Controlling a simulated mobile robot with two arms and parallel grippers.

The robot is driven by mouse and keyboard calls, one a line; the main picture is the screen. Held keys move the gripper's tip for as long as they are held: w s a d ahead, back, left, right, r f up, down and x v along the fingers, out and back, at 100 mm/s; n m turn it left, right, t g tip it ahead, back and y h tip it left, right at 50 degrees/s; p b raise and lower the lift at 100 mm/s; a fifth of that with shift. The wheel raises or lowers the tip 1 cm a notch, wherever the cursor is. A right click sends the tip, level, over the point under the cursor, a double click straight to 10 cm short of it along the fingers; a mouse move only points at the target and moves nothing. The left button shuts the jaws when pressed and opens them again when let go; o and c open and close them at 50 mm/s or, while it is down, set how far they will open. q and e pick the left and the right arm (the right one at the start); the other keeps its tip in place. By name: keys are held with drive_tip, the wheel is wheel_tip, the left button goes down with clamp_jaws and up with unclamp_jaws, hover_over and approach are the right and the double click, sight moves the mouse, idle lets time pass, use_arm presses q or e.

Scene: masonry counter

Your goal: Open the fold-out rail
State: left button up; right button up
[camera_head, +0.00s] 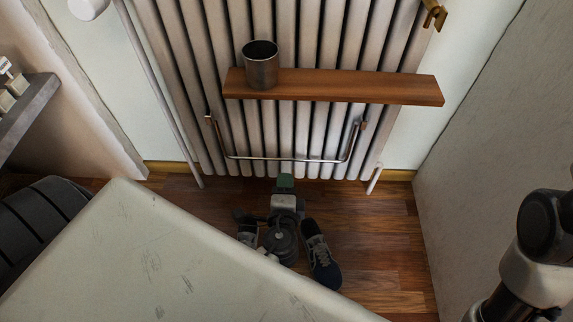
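The fold-out rail (290,159) is a thin U-shaped metal bar on the front of the pale ribbed radiator (262,30). Its two ends meet the radiator at small brackets on the left and right, below the wooden shelf (350,87). Its crossbar lies low, near the radiator's bottom edge, and the rail appears to hang down close to the ribs. My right arm (545,225) shows at the lower right edge, well apart from the rail.
A metal cup (261,65) stands on the shelf. A scratched pale counter (130,250) fills the lower left. A wall (500,130) bounds the right.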

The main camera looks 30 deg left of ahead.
use_arm(q)
drive_tip(key=b+x, duration=0.1)
drive_tip(key=x, duration=0.7)
drive_tip(key=shift+w+b, duration=0.1)
drive_tip(key=shift+b, duration=0.2)
clamp_jaws()
